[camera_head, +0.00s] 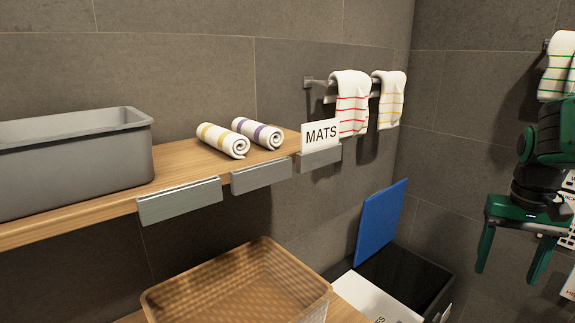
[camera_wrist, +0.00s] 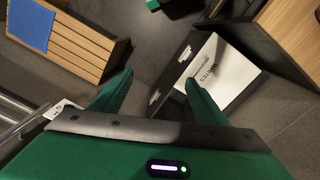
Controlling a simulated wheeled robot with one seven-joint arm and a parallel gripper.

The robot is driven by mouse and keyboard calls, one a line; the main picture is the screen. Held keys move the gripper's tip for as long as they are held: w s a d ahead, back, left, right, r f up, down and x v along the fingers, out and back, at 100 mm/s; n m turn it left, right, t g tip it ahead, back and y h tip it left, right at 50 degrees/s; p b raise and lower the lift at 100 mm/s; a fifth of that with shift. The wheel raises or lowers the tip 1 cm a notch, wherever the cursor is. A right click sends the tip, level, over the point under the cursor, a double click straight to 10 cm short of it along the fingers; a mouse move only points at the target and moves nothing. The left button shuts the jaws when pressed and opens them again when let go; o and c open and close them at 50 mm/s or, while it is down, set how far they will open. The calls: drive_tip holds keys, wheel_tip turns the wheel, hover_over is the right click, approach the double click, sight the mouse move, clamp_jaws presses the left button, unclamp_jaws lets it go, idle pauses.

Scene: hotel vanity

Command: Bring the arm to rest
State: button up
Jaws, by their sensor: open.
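My gripper (camera_head: 513,262) hangs at the right side in the head view, below my green arm. Its two green fingers point down and stand wide apart, with nothing between them. In the wrist view my gripper (camera_wrist: 155,92) also shows open and empty, above the floor. It touches nothing in either view. Most of my arm lies outside the head view.
Below are a wicker basket (camera_head: 235,290) and a dark box (camera_head: 405,275) with a blue lid (camera_head: 381,222). Towels (camera_head: 352,105) hang on the wall. A slatted wooden bench (camera_wrist: 75,50) stands below.

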drive_tip(key=s+a+f, duration=0.2)
drive_tip(key=s, duration=0.5)
drive_tip(key=s+a+f, duration=0.2)
drive_tip(key=s+a, duration=0.1)
drive_tip(key=s, duration=0.5)
drive_tip(key=shift+s+f+m+y, duration=0.25)
drive_tip(key=shift+s+m+y, duration=0.05)
drive_tip(key=shift+m, duration=0.1)
drive_tip(key=shift+a, duration=0.1)
drive_tip(key=shift+w+f, duration=0.25)
drive_tip(key=shift+w, duration=0.35)
drive_tip(key=shift+c, duration=0.7)
